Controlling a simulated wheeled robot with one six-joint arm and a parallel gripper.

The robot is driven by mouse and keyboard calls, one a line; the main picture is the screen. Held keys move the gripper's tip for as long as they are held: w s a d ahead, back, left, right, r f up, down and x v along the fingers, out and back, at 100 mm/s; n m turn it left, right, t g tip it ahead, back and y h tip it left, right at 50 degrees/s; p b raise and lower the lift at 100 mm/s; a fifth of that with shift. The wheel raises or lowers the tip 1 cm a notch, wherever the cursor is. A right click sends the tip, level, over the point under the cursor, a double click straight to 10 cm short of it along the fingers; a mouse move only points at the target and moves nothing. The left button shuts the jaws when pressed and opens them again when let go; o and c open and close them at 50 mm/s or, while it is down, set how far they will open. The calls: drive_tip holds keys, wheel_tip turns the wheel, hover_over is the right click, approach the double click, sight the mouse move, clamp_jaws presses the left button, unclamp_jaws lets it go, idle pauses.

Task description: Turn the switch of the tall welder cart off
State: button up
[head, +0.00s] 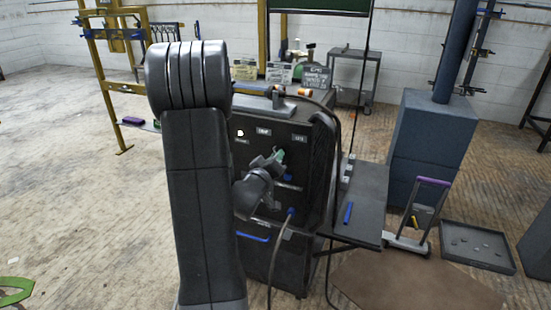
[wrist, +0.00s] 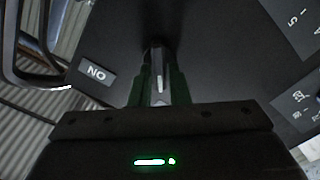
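The tall welder cart (head: 318,160) is a dark cabinet in the middle of the head view, partly hidden behind my arm. My gripper (head: 279,155) is at its front panel, below small pale labels. In the wrist view, the switch (wrist: 158,78) is a narrow grey lever on the black panel (wrist: 220,60). My gripper's dark green fingers (wrist: 159,88) stand close on either side of it and look shut on it. A label (wrist: 96,73) left of the switch reads ON upside down. The lever's base is in shadow.
A dark side shelf (head: 362,205) with a blue item juts out right of the cart. A cable (head: 278,250) hangs in front. A grey tray (head: 478,247) and a purple-handled stand (head: 418,220) are on the right. The floor left of my arm is mostly clear.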

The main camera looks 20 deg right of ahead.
drive_tip(key=o, duration=0.3)
drive_tip(key=shift+a, duration=0.1)
drive_tip(key=v, duration=1.3)
drive_tip(key=shift+s+a, duration=0.2)
drive_tip(key=shift+s, duration=0.1)
drive_tip(key=x, duration=1.4)
drive_tip(key=shift+s+a, duration=0.1)
